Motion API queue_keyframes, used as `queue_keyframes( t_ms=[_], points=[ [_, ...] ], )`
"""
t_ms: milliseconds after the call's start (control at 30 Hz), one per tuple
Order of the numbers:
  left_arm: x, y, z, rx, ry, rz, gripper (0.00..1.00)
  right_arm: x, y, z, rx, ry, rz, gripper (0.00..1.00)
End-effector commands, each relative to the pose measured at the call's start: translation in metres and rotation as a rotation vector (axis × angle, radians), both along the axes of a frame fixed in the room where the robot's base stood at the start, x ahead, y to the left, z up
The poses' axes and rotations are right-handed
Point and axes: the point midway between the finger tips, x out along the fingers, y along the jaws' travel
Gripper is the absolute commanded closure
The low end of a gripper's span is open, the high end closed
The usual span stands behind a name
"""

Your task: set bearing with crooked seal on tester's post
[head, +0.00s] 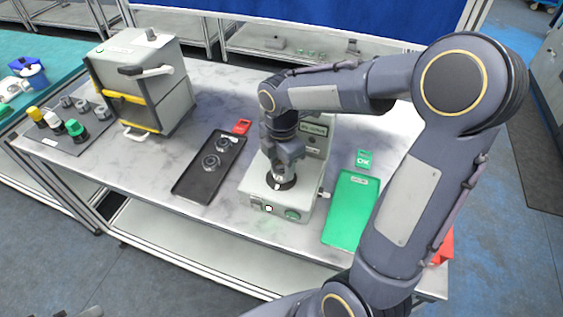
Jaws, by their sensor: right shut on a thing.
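The tester (257,192) is a pale grey box on the table with a back panel, a front with buttons, and a green light. My right gripper (284,172) points down over the tester's top plate, shut on a bearing (283,183) right at the post. The gripper hides most of this bearing and the post, so I cannot tell whether the bearing is seated. Two more bearings (211,162) lie in the black tray (190,189) left of the tester. Their seals are too small to judge. My left gripper is not in view.
A green tray (347,227) lies empty right of the tester, with a green OK sign (365,159) behind it. A red sign (241,127) stands behind the black tray. A grey press-like machine (150,85) and a board of small parts (68,130) fill the table's left.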

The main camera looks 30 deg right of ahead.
Motion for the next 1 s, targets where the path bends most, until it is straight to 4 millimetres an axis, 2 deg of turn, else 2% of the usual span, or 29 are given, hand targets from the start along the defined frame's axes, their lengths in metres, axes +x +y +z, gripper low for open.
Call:
queue_keyframes(
  t_ms=[967, 1000],
  points=[
    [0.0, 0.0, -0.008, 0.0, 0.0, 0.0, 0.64, 0.0, 0.0, -0.014, 0.0, 0.0, 0.0, 0.81],
    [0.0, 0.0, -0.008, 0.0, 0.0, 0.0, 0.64, 0.0, 0.0, -0.013, 0.0, -0.001, 0.0, 0.51]
  ],
)
